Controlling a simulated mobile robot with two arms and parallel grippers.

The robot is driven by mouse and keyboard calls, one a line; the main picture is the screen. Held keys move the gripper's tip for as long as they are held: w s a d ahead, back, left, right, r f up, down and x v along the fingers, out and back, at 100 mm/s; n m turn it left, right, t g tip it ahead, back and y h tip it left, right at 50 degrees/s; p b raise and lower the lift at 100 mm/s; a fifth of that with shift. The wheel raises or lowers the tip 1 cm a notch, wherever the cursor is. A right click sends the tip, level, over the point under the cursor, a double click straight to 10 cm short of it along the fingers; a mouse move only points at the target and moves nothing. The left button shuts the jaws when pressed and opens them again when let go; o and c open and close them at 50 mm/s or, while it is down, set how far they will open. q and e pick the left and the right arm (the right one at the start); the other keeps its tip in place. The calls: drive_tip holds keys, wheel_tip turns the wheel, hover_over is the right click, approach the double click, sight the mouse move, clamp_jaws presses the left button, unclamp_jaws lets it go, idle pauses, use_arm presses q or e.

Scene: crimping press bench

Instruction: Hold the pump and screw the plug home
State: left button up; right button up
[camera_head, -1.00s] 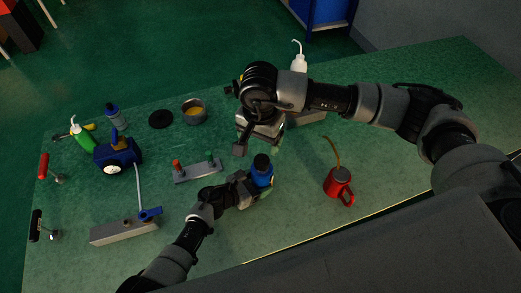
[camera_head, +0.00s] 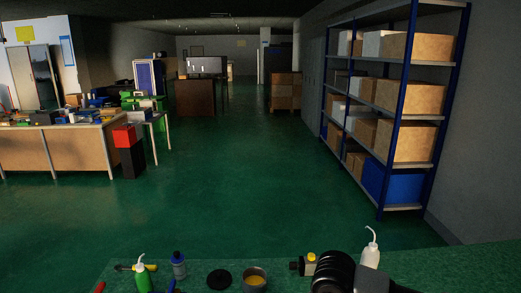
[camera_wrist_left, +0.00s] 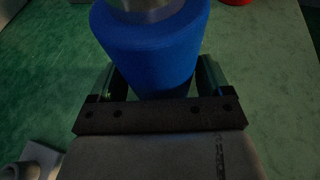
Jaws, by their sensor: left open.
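A blue, tapering cylinder (camera_wrist_left: 155,45) with a grey metal part (camera_wrist_left: 145,8) at its upper end fills the middle of the left wrist view; I cannot tell for sure whether it is the pump. My left gripper (camera_wrist_left: 153,78) is open, with one finger on each side of the blue body. Whether the fingers touch it is hard to tell. The head view now looks out over the room, so neither gripper shows there. Only a black part of my right arm shows at its lower edge. I cannot make out the plug.
Along the bench's far edge stand a green bottle (camera_head: 143,280), a blue-grey bottle (camera_head: 178,265), a black disc (camera_head: 220,280), a tin (camera_head: 254,279) with yellow contents and a white bottle (camera_head: 370,255). A yellow-topped item (camera_head: 309,265) is partly hidden. Beyond are open floor and shelving (camera_head: 395,110).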

use_arm(q)
drive_tip(key=shift+r+p, duration=0.35)
drive_tip(key=shift+r, duration=0.25)
drive_tip(key=o, duration=0.4)
